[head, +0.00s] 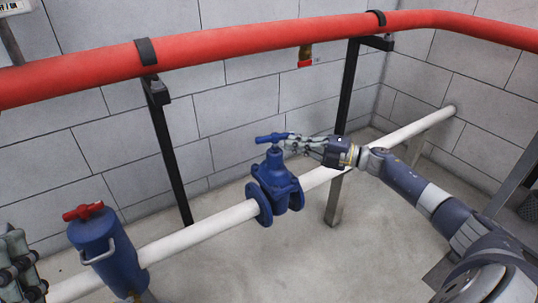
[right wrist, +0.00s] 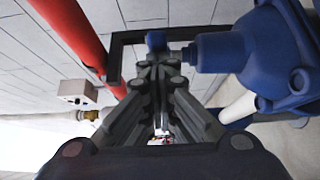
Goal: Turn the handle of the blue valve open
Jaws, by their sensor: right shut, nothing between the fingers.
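The blue valve (head: 276,187) sits on the white pipe in the middle of the head view. Its blue handle (head: 268,139) is a short bar across the top of the stem. In the right wrist view the valve body (right wrist: 285,50) is at upper right, with one end of the handle (right wrist: 156,40) just beyond my fingertips. My right gripper (head: 289,143) is shut and empty, its tips at the right end of the handle; I cannot tell whether they touch. What seems to be my left gripper (head: 20,265) shows partly at the lower left edge, its fingertips unclear.
The white pipe (head: 200,228) runs low along the wall. A red pipe (head: 230,53) crosses above on black supports (head: 168,150). A blue cylinder with a red handle (head: 110,245) stands at lower left. The floor in front of the valve is clear.

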